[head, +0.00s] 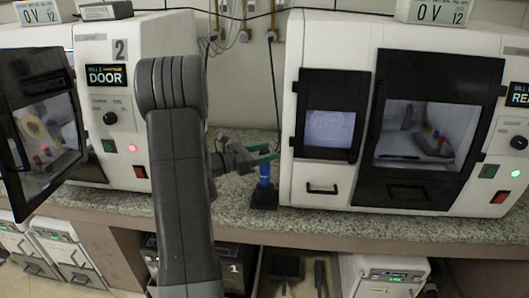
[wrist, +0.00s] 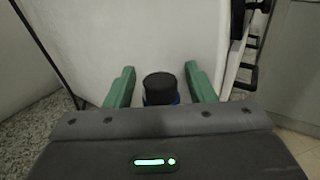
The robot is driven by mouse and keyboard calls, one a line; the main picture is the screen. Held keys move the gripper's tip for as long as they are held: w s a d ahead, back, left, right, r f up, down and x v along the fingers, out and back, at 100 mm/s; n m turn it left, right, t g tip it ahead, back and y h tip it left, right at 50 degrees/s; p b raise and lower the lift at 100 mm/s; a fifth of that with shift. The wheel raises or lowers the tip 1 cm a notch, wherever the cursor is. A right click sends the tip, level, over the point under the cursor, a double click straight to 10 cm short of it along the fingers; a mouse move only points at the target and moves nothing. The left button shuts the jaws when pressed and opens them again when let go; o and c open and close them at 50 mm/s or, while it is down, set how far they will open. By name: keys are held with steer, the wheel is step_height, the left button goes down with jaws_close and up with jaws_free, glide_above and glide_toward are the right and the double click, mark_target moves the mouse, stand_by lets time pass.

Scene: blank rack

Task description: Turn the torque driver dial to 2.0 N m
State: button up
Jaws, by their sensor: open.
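The torque driver (head: 265,174) is a blue upright tool standing in a black base on the speckled counter, left of the right-hand machine. Its black round top shows in the wrist view (wrist: 160,82) with a blue band below it. My gripper (head: 268,152) has green fingers and is at the driver's upper end. In the wrist view my gripper (wrist: 159,82) is open, with one finger on each side of the black top and a gap visible on both sides. The upper end is partly hidden by the fingers in the head view. No dial reading is legible.
The right-hand white machine (head: 290,140) stands close beside the driver. At left, a second white machine (head: 165,40) has its dark door (head: 40,125) swung open. The granite counter (head: 400,222) is clear along its front edge. Bins sit on the shelf below.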

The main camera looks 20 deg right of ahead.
steer(key=a+b, duration=0.1)
steer(key=a, duration=1.3)
steer(key=shift+s+d, duration=0.1)
steer(key=shift+d, duration=0.05)
steer(key=d+p, duration=0.1)
steer(key=d, duration=1.2)
steer(key=shift+d, duration=0.35)
